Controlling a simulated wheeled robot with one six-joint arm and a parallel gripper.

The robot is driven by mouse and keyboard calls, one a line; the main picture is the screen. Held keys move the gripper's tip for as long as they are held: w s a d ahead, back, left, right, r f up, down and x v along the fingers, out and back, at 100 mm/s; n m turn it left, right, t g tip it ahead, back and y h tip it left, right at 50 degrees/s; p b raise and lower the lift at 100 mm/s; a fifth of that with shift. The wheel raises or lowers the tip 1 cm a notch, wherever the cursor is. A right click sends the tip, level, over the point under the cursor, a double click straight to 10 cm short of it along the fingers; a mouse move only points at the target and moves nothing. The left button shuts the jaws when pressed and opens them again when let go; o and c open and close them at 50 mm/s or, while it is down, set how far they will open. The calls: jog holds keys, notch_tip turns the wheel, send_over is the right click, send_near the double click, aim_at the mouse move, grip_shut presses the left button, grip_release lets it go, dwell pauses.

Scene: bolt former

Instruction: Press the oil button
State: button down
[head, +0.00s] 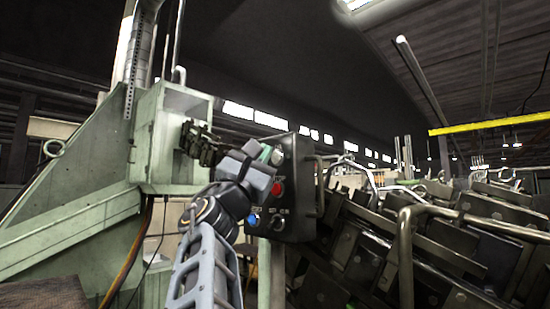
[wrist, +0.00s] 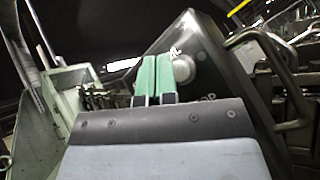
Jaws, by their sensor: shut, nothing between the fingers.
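A dark control box (head: 300,190) stands upright on a post in the middle of the head view. A pale round button (head: 277,158) sits near its top; in the wrist view the pale button (wrist: 184,68) lies under a partly hidden label that seems to end in "L". My gripper (head: 266,152) is at the upper left of the box face, with its green fingers shut and empty. In the wrist view, the fingertips of my gripper (wrist: 155,60) are just left of the pale button and cover part of the panel. I cannot tell whether they touch the panel.
A red button (head: 278,188) is below the pale one, and a blue button (head: 252,219) is lower left. A bent handle (head: 319,187) is on the box's right side. A green machine frame (head: 165,140) stands left; dark metal machinery (head: 440,240) fills the right.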

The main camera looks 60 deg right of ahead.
jog(key=shift+d, duration=0.15)
jog(key=shift+s+d, duration=0.1)
jog(key=shift+d, duration=0.15)
jog(key=shift+s+d, duration=0.15)
jog(key=shift+d, duration=0.25)
dwell(0.9)
jog(key=shift+a, duration=0.1)
jog(key=shift+w+a+b, duration=0.25)
jog(key=shift+a+b, duration=0.15)
jog(key=shift+a, duration=0.3)
jog(key=shift+w+a+b, duration=0.15)
jog(key=shift+w+a, duration=0.1)
jog(key=shift+a, duration=0.55)
jog(key=shift+w+a+b, duration=0.1)
jog(key=shift+w+a, duration=0.2)
jog(key=shift+a, duration=0.45)
jog(key=shift+w+a+b, duration=0.15)
jog(key=shift+w+a, duration=0.1)
jog(key=shift+a, duration=0.55)
